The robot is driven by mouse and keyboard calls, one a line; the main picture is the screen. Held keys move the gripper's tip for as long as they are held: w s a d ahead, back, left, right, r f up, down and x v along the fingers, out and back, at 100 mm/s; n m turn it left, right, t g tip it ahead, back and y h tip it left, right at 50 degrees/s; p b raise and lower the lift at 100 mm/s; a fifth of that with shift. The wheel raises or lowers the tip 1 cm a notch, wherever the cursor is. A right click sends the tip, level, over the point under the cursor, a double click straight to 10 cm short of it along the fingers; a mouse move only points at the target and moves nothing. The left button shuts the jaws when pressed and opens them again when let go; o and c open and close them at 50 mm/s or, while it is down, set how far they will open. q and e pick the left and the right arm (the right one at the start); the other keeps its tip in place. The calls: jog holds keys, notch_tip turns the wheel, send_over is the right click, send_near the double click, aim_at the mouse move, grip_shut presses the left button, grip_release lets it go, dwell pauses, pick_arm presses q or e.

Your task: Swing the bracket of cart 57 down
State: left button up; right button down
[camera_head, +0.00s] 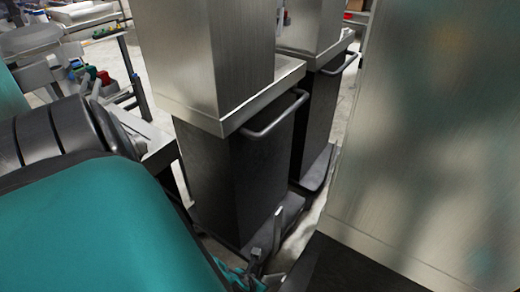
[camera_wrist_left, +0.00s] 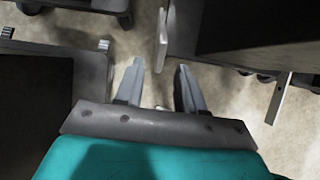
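My left gripper (camera_wrist_left: 160,68) is open in the left wrist view, its two fingers apart. A narrow pale upright plate (camera_wrist_left: 162,42), which may be a bracket, stands at the mouth of the fingers; I cannot tell if it touches either. A second pale plate (camera_wrist_left: 279,98) sticks out from the dark body at right. In the head view my left gripper (camera_head: 267,240) is low beside the foot of a dark cart (camera_head: 240,170) that bears a steel box. No cart number is legible, so I cannot tell which is cart 57. My right gripper is not in view.
Another dark cart (camera_head: 320,115) with a steel box stands behind. A large steel panel (camera_head: 430,130) fills the right, close by. A bench with bottles (camera_head: 90,75) is at far left. Pale floor (camera_wrist_left: 140,40) shows in the gap between dark bodies.

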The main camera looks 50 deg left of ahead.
pick_arm(q)
jog(key=a+p+v, duration=0.1)
jog(key=p+v, duration=0.4)
jog(key=v, duration=0.1)
jog(key=shift+d+r, duration=0.25)
jog(key=shift+d, duration=0.25)
jog(key=shift+s, duration=0.15)
jog(key=shift+c, duration=0.2)
